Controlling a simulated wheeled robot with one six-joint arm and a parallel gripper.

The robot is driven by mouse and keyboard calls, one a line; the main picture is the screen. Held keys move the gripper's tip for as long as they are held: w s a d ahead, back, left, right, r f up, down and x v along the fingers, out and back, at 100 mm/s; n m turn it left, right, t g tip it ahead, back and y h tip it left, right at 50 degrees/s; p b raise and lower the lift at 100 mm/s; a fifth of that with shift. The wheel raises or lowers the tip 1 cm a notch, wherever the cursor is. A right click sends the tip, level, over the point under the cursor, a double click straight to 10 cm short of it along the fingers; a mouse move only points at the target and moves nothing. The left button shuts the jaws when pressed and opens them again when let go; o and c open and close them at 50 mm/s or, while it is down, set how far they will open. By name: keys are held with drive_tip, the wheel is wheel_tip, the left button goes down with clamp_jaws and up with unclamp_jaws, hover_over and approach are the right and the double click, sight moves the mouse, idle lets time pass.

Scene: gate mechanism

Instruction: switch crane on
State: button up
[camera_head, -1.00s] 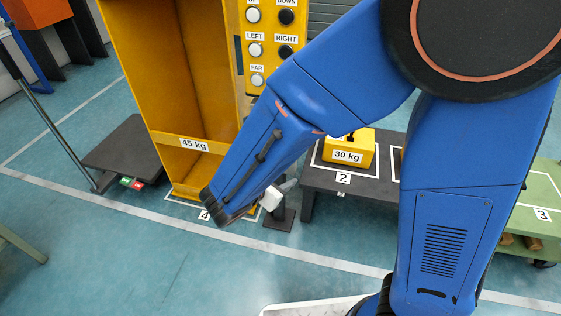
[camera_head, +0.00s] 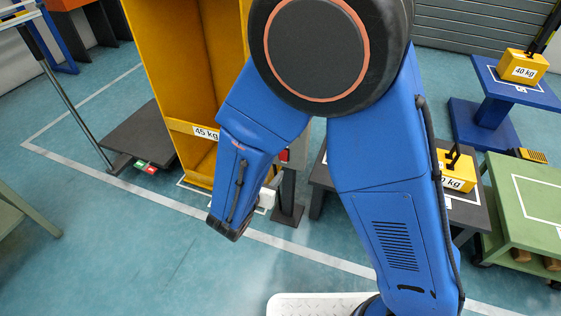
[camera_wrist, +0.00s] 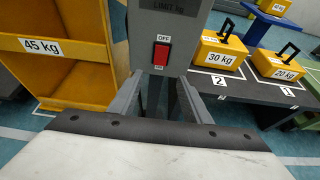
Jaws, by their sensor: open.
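The crane's control post (camera_wrist: 165,22) stands straight ahead in the wrist view. A red rocker switch (camera_wrist: 161,55) sits on its grey face, with an OFF label above and a small ON label at its lower edge. A bit of red on the post also shows in the head view (camera_head: 284,155), beside my arm. My gripper (camera_wrist: 160,80) is open and empty. Its two fingers point at the post, on either side of and slightly below the switch. I cannot tell whether the fingertips touch the post.
A yellow cabinet marked 45 kg (camera_head: 205,133) stands left of the post. Yellow 30 kg (camera_wrist: 219,52) and 20 kg (camera_wrist: 282,62) weights sit on a dark table to the right. A green table (camera_head: 525,205) and a blue stand (camera_head: 497,85) are farther right.

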sight(283, 158)
drive_tip(key=x, duration=1.1)
drive_tip(key=shift+w+d+f, duration=0.1)
drive_tip(key=shift+w+f, duration=0.05)
